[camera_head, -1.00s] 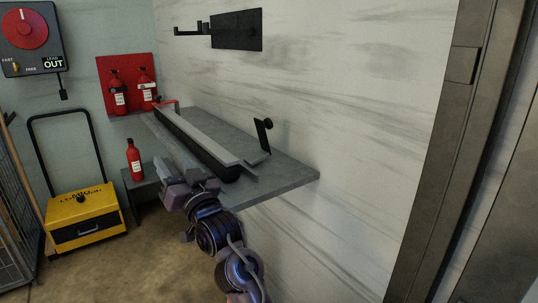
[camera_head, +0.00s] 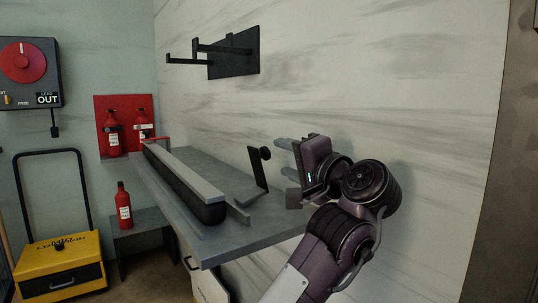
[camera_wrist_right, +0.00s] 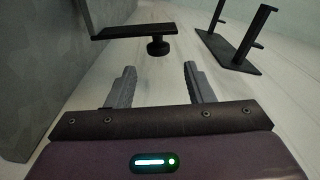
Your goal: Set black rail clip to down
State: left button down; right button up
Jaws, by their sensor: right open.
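The black rail clip (camera_head: 257,170) is a thin dark upright bar with a round knob at its top, near the right end of the rail (camera_head: 184,172) on the grey shelf. In the right wrist view the clip (camera_wrist_right: 133,32) shows as a black bar with its knob just beyond the fingers. My right gripper (camera_head: 281,158) is open and empty, to the right of the clip and close to its knob, apart from it. Its two grey fingers (camera_wrist_right: 160,70) are spread in the wrist view. My left gripper is not in view.
The grey shelf (camera_head: 217,246) runs along the white wall. A black wall bracket with prongs (camera_head: 233,62) is above it, also in the wrist view (camera_wrist_right: 230,55). Red extinguishers (camera_head: 123,206) and a yellow cart (camera_head: 60,268) stand at the left.

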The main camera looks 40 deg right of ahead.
aim_at(269, 155)
jog(key=shift+w+f+y, duration=0.2)
jog(key=shift+w+y, duration=0.2)
jog(key=shift+w, duration=0.15)
jog(key=w, duration=0.4)
jog(key=w+b, duration=0.1)
jog(key=w, duration=0.1)
jog(key=shift+w+d, duration=0.3)
grip_shut()
